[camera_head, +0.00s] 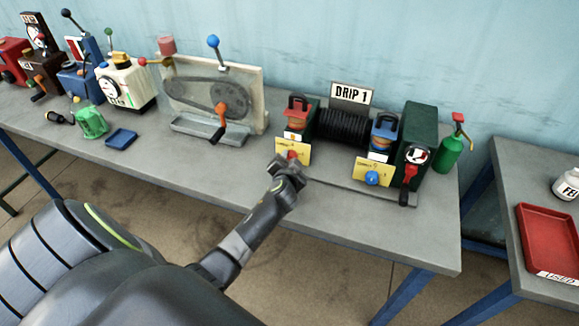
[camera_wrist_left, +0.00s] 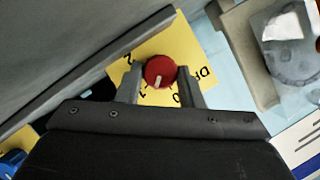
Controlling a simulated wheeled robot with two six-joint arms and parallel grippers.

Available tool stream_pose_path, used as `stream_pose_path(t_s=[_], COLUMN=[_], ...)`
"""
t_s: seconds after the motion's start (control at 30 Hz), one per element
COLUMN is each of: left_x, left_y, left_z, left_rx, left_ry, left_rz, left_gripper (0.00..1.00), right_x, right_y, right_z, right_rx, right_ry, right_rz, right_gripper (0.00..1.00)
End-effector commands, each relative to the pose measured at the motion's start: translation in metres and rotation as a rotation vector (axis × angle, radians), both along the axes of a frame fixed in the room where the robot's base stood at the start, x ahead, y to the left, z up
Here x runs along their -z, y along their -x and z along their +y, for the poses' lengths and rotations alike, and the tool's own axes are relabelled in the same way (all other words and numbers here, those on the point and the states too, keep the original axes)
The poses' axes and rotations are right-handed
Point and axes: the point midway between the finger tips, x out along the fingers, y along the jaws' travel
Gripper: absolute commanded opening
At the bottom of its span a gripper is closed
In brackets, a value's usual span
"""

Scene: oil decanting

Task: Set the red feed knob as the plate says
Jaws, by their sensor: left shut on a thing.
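The red feed knob (camera_head: 292,155) sits on a yellow dial card (camera_head: 304,150) at the left end of the machine. The left wrist view shows the red knob (camera_wrist_left: 160,70) on its yellow card (camera_wrist_left: 185,45), with marks 0, 1 and 2. The knob's white pointer lies between 0 and 1, a little nearer 1. My left gripper (camera_head: 289,164) is shut on the knob; in the wrist view its fingers (camera_wrist_left: 160,82) flank it. The plate (camera_head: 351,94) behind the machine reads "DRIP 1". My right gripper is not in view.
A belt-and-crank rig (camera_head: 215,95) stands left. The bench front at left-centre is clear.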

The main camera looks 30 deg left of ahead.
Motion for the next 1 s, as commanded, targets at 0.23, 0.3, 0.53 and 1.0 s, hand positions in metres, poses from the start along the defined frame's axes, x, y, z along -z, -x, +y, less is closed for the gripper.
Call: stream_pose_path(t_s=[0.23, 0.3, 0.53, 1.0], left_x=[0.006, 0.006, 0.005, 0.004], left_y=[0.0, 0.0, 0.0, 0.0], left_z=[-0.002, -0.002, -0.003, -0.003], left_rx=[0.0, -0.001, 0.0, 0.001], left_ry=[-0.188, -0.231, -0.332, -0.381], left_rz=[0.045, 0.057, 0.081, 0.094], left_gripper=[0.11, 0.11, 0.11, 0.11], right_x=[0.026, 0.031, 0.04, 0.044], right_y=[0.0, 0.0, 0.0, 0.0], right_z=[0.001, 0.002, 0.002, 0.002], right_rx=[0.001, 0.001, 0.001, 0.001], right_ry=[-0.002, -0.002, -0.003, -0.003], right_rz=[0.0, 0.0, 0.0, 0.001], right_gripper=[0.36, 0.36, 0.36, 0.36])
